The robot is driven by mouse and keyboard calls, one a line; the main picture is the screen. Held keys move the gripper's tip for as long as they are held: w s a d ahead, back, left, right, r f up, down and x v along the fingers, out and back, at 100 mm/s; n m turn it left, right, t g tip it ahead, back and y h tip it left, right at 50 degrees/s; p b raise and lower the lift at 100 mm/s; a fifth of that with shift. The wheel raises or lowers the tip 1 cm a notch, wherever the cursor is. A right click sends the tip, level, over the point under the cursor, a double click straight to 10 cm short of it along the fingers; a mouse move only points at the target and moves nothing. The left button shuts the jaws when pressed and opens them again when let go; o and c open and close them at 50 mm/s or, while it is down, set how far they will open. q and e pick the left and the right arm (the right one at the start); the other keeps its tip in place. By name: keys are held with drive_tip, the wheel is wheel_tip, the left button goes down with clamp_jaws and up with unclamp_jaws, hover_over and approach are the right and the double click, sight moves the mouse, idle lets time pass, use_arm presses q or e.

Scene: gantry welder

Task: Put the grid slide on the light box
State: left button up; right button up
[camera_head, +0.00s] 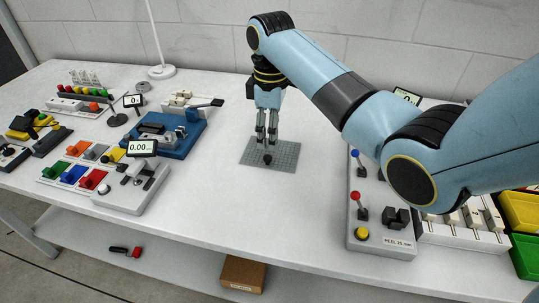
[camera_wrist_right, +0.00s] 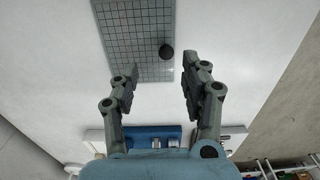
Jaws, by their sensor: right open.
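The grid slide (camera_head: 284,160) is a flat grey square plate with grid lines and a small black knob (camera_head: 267,158). It lies on the bare middle of the white table and also shows in the right wrist view (camera_wrist_right: 135,30). My right gripper (camera_head: 267,141) points down over the slide's back part, open and empty. In the right wrist view, its fingertips (camera_wrist_right: 160,62) are spread, with the knob just beyond the gap between them. I cannot tell which fixture is the light box. My left gripper is not in view.
A blue device (camera_head: 182,146) stands left of the slide, with a grey display unit (camera_head: 128,191) in front of it. The table's front middle is clear.

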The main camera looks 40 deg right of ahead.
sight(268, 157)
wheel_tip(268, 157, down, 2)
drive_tip(key=shift+s+a+f, duration=0.15)
drive_tip(key=shift+f, duration=0.1)
drive_tip(key=f, duration=0.3)
drive_tip(key=shift+a+f, duration=0.35)
drive_tip(key=shift+a, duration=0.05)
drive_tip(key=shift+f, duration=0.25)
drive_tip(key=shift+c, duration=0.4)
drive_tip(key=c, duration=0.7)
clamp_jaws()
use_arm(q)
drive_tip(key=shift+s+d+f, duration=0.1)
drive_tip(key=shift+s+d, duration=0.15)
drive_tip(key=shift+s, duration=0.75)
